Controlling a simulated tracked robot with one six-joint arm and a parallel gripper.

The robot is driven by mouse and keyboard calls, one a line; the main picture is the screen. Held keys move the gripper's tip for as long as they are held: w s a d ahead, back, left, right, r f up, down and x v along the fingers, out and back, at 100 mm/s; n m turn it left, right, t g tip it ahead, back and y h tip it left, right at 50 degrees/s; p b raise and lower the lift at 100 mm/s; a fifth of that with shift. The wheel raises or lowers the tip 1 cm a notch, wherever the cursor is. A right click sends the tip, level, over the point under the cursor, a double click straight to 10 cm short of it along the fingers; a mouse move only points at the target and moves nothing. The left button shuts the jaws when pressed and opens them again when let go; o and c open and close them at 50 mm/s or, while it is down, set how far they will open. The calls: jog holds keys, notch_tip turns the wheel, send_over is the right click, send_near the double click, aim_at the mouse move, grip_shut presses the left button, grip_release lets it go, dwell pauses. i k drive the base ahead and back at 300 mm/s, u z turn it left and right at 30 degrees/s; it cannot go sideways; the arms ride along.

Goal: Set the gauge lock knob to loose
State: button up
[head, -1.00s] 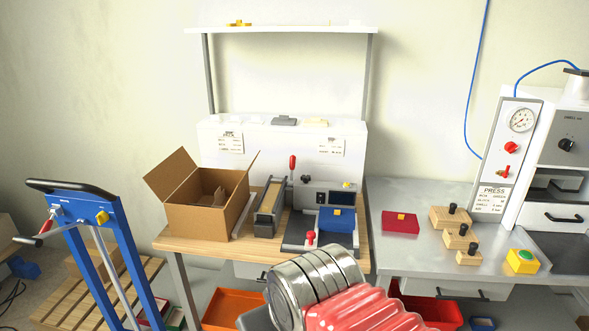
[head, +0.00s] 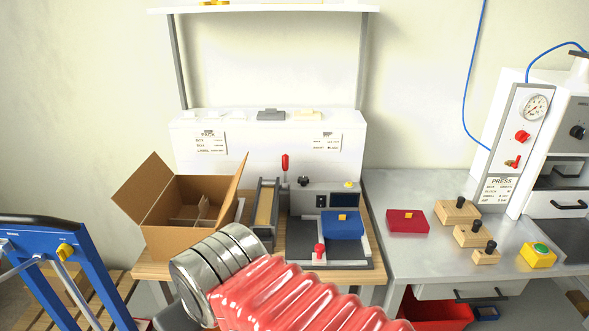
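The bench machine (head: 325,200) stands on the wooden table in the middle of the head view. It has a black knob (head: 303,182) on its upper left, a red knob (head: 319,250) at its front, and a blue block (head: 342,225) on its bed. I cannot tell which knob is the gauge lock knob, and no loose mark is legible. My arm, with metal rings and a red ribbed sleeve, crosses the lower middle in front of the table. My gripper's fingers do not show.
An open cardboard box (head: 186,212) stands left of the machine. To the right, a grey bench (head: 420,255) holds a red block (head: 407,221), wooden blocks with black knobs (head: 457,211) and a press (head: 545,140). A blue frame (head: 65,260) stands at the left.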

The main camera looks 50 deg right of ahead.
aim_at(303, 182)
jog(key=z, duration=0.45)
jog(key=i, duration=0.9)
jog(key=z, duration=0.65)
